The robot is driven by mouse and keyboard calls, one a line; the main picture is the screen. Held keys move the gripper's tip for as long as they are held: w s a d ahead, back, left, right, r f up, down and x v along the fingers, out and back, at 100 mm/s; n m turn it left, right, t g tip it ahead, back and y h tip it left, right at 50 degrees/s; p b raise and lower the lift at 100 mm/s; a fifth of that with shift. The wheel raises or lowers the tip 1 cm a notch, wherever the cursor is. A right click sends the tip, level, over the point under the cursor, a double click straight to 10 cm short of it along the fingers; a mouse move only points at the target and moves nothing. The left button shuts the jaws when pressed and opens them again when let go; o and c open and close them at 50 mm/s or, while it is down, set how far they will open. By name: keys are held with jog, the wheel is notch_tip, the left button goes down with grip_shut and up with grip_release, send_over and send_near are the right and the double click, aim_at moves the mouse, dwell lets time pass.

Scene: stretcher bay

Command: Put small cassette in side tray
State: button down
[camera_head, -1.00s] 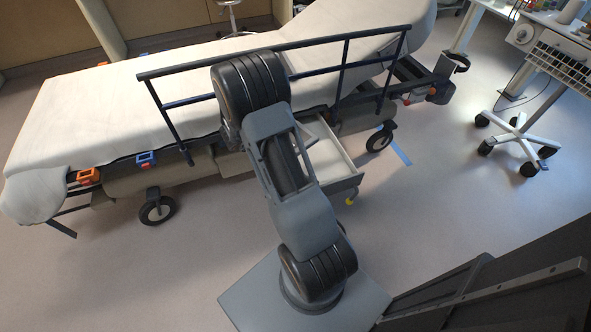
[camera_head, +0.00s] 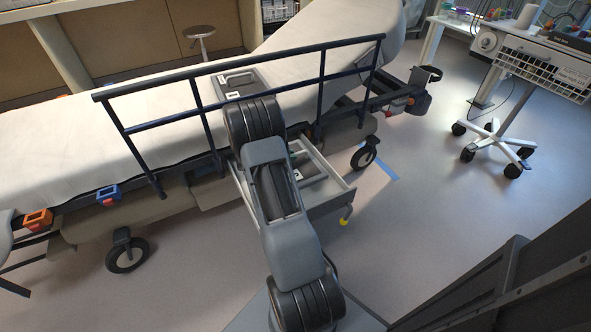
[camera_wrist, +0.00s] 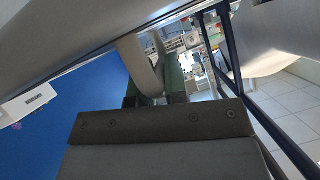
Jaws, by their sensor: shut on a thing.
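The side tray (camera_head: 337,198) is an open grey drawer pulled out from under the stretcher, in the middle of the head view. A small grey cassette (camera_head: 313,178) with a handle and a pale label shows inside the tray's outline, partly behind my arm. I cannot tell whether it rests on the tray's floor. My gripper is mostly hidden behind my arm in the head view. In the wrist view my gripper (camera_wrist: 153,92) shows its green fingers shut on a pale, rounded part that looks like the cassette's handle.
A larger grey case (camera_head: 236,84) with a handle lies on the stretcher's white mattress (camera_head: 150,115). The stretcher's dark side rail (camera_head: 260,64) stands just beyond the tray. A wheeled white cart (camera_head: 497,133) stands at the right. The floor between cart and tray is clear.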

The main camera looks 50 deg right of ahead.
aim_at(296, 164)
jog(key=shift+s+d+f+b, duration=0.2)
jog(key=shift+d+f+b, duration=0.35)
jog(key=shift+d+f, duration=0.9)
notch_tip(296, 164, down, 4)
jog(key=shift+r+b, duration=0.2)
jog(key=shift+b, duration=0.8)
jog(key=shift+r, duration=0.1)
jog(key=c, duration=1.1)
grip_release()
jog(key=shift+c, duration=0.2)
